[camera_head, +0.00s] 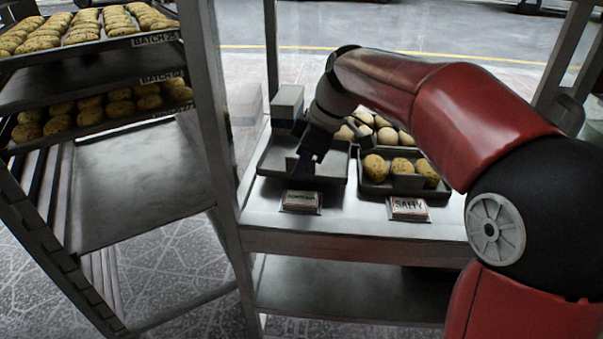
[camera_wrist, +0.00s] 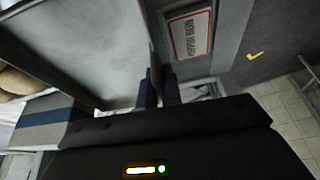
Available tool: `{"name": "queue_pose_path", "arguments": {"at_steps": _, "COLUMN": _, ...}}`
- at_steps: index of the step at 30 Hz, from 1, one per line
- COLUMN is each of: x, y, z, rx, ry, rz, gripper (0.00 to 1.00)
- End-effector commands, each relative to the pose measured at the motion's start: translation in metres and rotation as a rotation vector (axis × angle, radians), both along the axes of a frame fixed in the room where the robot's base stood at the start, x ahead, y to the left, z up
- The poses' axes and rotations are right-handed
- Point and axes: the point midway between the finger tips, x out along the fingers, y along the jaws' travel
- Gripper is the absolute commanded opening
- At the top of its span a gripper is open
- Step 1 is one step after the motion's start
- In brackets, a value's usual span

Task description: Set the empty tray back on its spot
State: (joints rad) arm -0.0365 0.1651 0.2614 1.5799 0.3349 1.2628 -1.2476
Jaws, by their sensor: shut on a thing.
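An empty grey tray (camera_head: 268,160) is at the left end of the steel table, behind a small label stand (camera_head: 301,201). My gripper (camera_head: 303,166) is at the tray's front edge and is shut on it. In the wrist view, the bare tray floor (camera_wrist: 85,45) fills the upper left, and my gripper's dark fingers (camera_wrist: 158,88) close on the upright part of its edge. The label card (camera_wrist: 190,36) shows just right of the fingers. I cannot tell whether the tray rests fully on the table or is slightly raised.
A tray of browned rolls (camera_head: 400,187) stands to the right behind the SALTY sign (camera_head: 408,208). Pale buns (camera_head: 387,135) lie behind it. A grey box (camera_head: 287,104) is behind the empty tray.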

Motion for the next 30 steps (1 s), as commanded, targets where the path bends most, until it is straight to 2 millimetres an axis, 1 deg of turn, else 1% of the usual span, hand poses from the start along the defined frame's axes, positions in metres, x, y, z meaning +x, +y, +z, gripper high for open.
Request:
{"name": "queue_pose_path", "arguments": {"at_steps": 1, "x": 0.000, "y": 0.000, "z": -0.010, "rx": -0.001, "ry": 0.001, "rz": -0.001, "gripper": 0.00}}
{"name": "queue_pose_path", "arguments": {"at_steps": 3, "x": 0.000, "y": 0.000, "z": -0.018, "rx": 0.000, "ry": 0.001, "rz": 0.000, "gripper": 0.00}}
{"name": "queue_pose_path", "arguments": {"at_steps": 11, "x": 0.000, "y": 0.000, "z": -0.019, "rx": 0.000, "ry": -0.001, "rz": 0.001, "gripper": 0.00}}
{"name": "queue_pose_path", "arguments": {"at_steps": 14, "x": 0.000, "y": 0.000, "z": -0.022, "rx": 0.000, "ry": -0.001, "rz": 0.001, "gripper": 0.00}}
{"name": "queue_pose_path", "arguments": {"at_steps": 15, "x": 0.000, "y": 0.000, "z": -0.022, "rx": 0.000, "ry": 0.000, "rz": 0.000, "gripper": 0.10}}
{"name": "queue_pose_path", "arguments": {"at_steps": 17, "x": 0.000, "y": 0.000, "z": -0.022, "rx": 0.000, "ry": 0.000, "rz": 0.000, "gripper": 0.16}}
{"name": "queue_pose_path", "arguments": {"at_steps": 25, "x": 0.000, "y": 0.000, "z": -0.020, "rx": 0.000, "ry": 0.000, "rz": 0.000, "gripper": 0.16}}
{"name": "queue_pose_path", "arguments": {"at_steps": 28, "x": 0.000, "y": -0.002, "z": -0.013, "rx": 0.000, "ry": -0.002, "rz": -0.001, "gripper": 0.16}}
{"name": "queue_pose_path", "arguments": {"at_steps": 30, "x": 0.000, "y": -0.006, "z": -0.003, "rx": 0.001, "ry": -0.003, "rz": -0.001, "gripper": 0.16}}
